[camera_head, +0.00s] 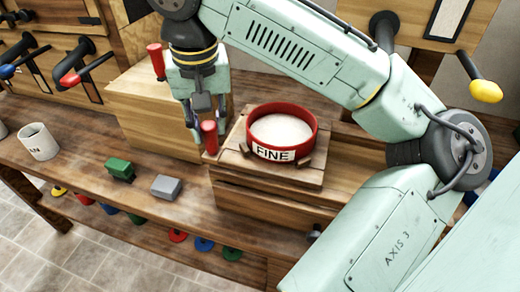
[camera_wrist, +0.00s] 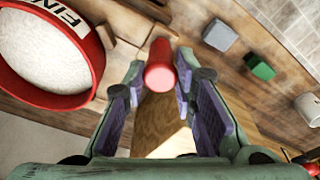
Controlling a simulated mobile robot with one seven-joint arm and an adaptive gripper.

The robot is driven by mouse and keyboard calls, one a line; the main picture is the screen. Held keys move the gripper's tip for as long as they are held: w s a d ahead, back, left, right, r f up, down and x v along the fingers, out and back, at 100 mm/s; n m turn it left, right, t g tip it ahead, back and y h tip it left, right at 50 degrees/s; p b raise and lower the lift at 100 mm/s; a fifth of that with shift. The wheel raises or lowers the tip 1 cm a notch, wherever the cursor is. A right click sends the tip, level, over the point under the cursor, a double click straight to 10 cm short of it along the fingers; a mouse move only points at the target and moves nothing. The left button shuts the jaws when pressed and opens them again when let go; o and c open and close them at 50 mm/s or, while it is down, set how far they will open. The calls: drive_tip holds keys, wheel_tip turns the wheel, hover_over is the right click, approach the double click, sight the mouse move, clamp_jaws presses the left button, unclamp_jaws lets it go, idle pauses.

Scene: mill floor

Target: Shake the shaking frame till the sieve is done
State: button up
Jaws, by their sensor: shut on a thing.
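The sieve (camera_head: 282,153) is a red round ring marked FINE, full of white powder, and it also shows in the wrist view (camera_wrist: 88,75). It sits level on the wooden shaking frame (camera_head: 232,160), between small wooden blocks, on a wooden box. A red upright handle (camera_head: 209,138) stands at the frame's left end. My gripper (camera_head: 203,122) points down at this handle and is shut on it. In the wrist view the handle (camera_wrist: 160,66) shows between the two fingers. What lies under the powder is hidden.
A second red handle (camera_head: 156,61) stands on a wooden box (camera_head: 130,100) behind my gripper. A green block (camera_head: 119,169), a grey block (camera_head: 166,187) and a white mug (camera_head: 38,141) stand on the bench to the left. Levers with coloured knobs line the back. Bare bench lies between them.

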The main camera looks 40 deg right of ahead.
drive_tip(key=s+d, duration=0.2)
drive_tip(key=s+d+p, duration=0.1)
drive_tip(key=s+d, duration=0.1)
drive_tip(key=s, duration=0.1)
drive_tip(key=s+d, duration=0.2)
drive_tip(key=s, duration=0.1)
drive_tip(key=shift+d+p, duration=0.1)
drive_tip(key=shift+p, duration=0.25)
drive_tip(key=shift+w, duration=0.1)
drive_tip(key=w+a, duration=0.2)
drive_tip(key=w+a+p, duration=0.1)
drive_tip(key=w+a, duration=0.1)
drive_tip(key=w, duration=0.1)
drive_tip(key=w+a+p, duration=0.1)
drive_tip(key=w+a, duration=0.1)
drive_tip(key=shift+w, duration=0.25)
drive_tip(key=s+d, duration=0.2)
drive_tip(key=s+d+p, duration=0.1)
drive_tip(key=s+d, duration=0.1)
drive_tip(key=s, duration=0.1)
drive_tip(key=s+d, duration=0.2)
drive_tip(key=shift+s+p, duration=0.35)
drive_tip(key=shift+p, duration=0.05)
drive_tip(key=shift+w, duration=0.1)
